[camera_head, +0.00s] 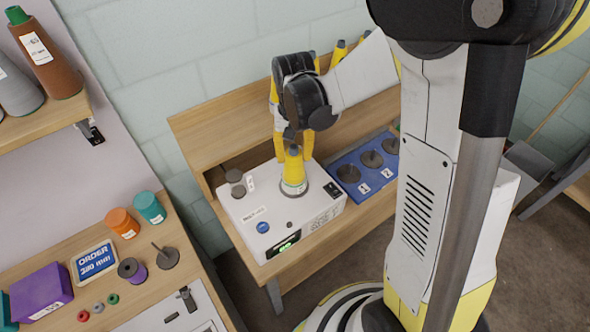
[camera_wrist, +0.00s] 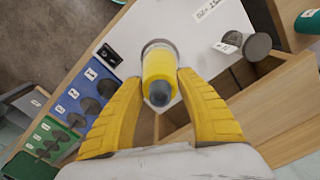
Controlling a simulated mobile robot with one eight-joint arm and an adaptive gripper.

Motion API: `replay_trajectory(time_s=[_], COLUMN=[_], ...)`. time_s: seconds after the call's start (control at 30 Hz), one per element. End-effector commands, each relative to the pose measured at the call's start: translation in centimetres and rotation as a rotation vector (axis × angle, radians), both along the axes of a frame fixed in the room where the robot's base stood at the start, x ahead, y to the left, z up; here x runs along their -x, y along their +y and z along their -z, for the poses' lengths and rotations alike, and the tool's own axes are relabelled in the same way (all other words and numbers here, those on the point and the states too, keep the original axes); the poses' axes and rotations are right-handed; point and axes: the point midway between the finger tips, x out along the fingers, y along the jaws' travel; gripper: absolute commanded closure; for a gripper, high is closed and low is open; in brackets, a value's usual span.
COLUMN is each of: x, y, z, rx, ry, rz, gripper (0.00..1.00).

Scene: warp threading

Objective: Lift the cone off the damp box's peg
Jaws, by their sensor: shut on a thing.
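The yellow cone (camera_head: 293,170) stands upright on the white damp box (camera_head: 275,227), over the box's round dark base; the peg is hidden inside it. My gripper (camera_head: 293,150) comes down from above with its yellow fingers on either side of the cone's upper part. In the wrist view the cone (camera_wrist: 158,75) lies between the fingertips of my gripper (camera_wrist: 160,80), its grey tip toward the camera. The gripper is shut on the cone. Whether the cone's lower edge is clear of the box I cannot tell.
A blue tray (camera_head: 366,172) with several dark pegs is to the right. A side table (camera_head: 150,280) holds spools and an order display.

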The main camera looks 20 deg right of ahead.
Motion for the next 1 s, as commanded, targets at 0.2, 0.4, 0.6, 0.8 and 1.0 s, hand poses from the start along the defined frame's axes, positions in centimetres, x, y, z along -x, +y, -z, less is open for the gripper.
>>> replay_trajectory(time_s=[0.2,0.4,0.6,0.8,1.0], x=[0.0,0.0,0.0,0.0,0.0], y=[0.0,0.0,0.0,0.0,0.0], z=[-2.0,-3.5,-5.1,-6.6,-7.5], rx=[0.000,0.000,0.000,0.000,0.000], ry=[0.000,0.000,0.000,0.000,0.000], rz=[0.000,0.000,0.000,0.000,0.000], gripper=[0.87,0.87,0.87,0.87,0.87])
